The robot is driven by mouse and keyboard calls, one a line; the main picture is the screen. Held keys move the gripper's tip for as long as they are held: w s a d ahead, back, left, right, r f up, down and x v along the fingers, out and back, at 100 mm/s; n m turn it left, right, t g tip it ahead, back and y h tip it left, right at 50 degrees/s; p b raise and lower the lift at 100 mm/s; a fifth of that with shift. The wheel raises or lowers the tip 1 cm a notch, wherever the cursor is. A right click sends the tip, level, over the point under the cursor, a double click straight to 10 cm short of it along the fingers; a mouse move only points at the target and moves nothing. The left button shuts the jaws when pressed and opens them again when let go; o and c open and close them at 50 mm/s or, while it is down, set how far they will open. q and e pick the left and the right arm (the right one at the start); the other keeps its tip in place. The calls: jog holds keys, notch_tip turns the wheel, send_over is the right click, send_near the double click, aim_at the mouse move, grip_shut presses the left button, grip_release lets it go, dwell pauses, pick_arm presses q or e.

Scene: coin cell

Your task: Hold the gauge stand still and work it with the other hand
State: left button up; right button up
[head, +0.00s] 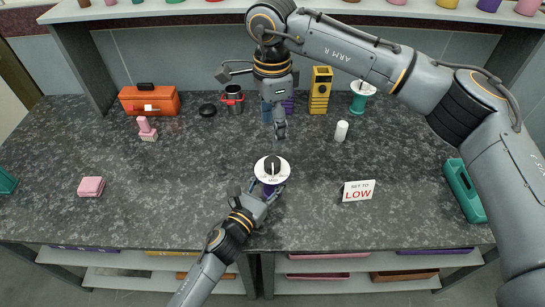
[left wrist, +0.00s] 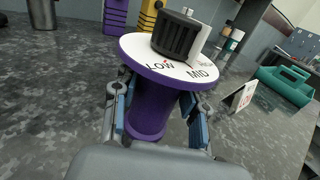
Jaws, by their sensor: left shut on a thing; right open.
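The gauge stand (head: 264,178) has a white dial disc on a purple stem and stands upright at the front middle of the counter. In the left wrist view its purple stem (left wrist: 150,108) sits between my left fingers. A black knob (left wrist: 177,36) tops the disc, beside the labels LOW and MID; a pale stripe runs down its right side. My left gripper (head: 268,192) is shut on the stem, below the disc. My right gripper (head: 281,133) is open and empty, beyond the stand and apart from it. A sign (head: 358,191) reading "SET TO LOW" stands to the right.
An orange toolbox (head: 150,101), a dark mug (head: 233,98), a yellow block (head: 320,92) and a teal-and-white funnel-shaped thing (head: 361,97) stand at the back. A white cylinder (head: 341,131) is nearer. A pink box (head: 91,187) lies left, a green carrier (head: 464,190) right. Counter around the stand is clear.

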aim_at(273, 161)
notch_tip(273, 161, down, 11)
jog(key=shift+f, duration=0.1)
jog(key=shift+c, duration=0.3)
jog(key=c, duration=1.1)
